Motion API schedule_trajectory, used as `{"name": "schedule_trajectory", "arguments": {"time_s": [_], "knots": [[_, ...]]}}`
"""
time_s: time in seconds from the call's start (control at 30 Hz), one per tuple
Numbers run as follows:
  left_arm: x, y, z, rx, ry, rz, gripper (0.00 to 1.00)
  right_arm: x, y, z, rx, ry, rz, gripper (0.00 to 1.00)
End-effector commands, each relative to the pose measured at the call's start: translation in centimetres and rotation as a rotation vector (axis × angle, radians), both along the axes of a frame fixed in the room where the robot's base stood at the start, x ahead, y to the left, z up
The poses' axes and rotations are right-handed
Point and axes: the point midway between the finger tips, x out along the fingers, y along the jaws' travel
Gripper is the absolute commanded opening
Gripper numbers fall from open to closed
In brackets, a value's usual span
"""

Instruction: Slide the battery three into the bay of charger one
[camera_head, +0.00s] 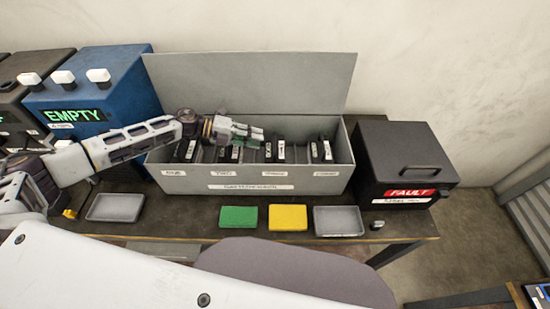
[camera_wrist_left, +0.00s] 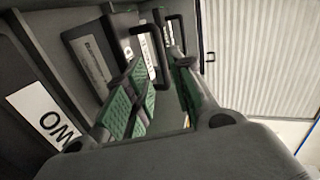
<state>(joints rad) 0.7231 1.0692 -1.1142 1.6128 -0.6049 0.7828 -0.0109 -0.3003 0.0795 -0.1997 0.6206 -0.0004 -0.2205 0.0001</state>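A long grey box (camera_head: 318,183) with a raised lid holds several black batteries in labelled slots. Black batteries (camera_head: 281,152) with white labels stand upright around the third slot, close to the tips of my left gripper (camera_head: 260,135). In the left wrist view the gripper (camera_wrist_left: 158,85) has its green-padded fingers apart, with a black looped battery handle (camera_wrist_left: 146,30) just beyond or between them; contact cannot be told. A blue charger (camera_head: 118,93) with a green EMPTY display stands at the left; its small label is unreadable. My right gripper is out of view.
A black box (camera_head: 400,155) marked FAULT stands at the right. Grey trays (camera_head: 115,207) (camera_head: 338,221), a green block (camera_head: 238,216) and a yellow block (camera_head: 288,217) lie along the table front. The raised lid (camera_head: 250,80) stands behind the gripper.

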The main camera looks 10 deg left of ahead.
Motion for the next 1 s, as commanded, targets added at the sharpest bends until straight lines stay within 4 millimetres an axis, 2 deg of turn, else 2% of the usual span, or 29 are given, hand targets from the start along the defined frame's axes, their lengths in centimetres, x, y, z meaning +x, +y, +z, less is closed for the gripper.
{"name": "schedule_trajectory", "arguments": {"time_s": [0.23, 0.77, 1.0], "knots": [[0.5, -1.9, -0.6, 0.000, -0.001, -0.001, 0.24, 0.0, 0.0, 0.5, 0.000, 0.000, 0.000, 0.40], [0.5, -2.4, -0.8, 0.000, 0.000, -0.001, 0.24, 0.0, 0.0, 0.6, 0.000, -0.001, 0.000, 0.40], [0.7, -4.0, -1.1, 0.000, 0.001, -0.001, 0.24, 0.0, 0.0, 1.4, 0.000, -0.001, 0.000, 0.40]]}}
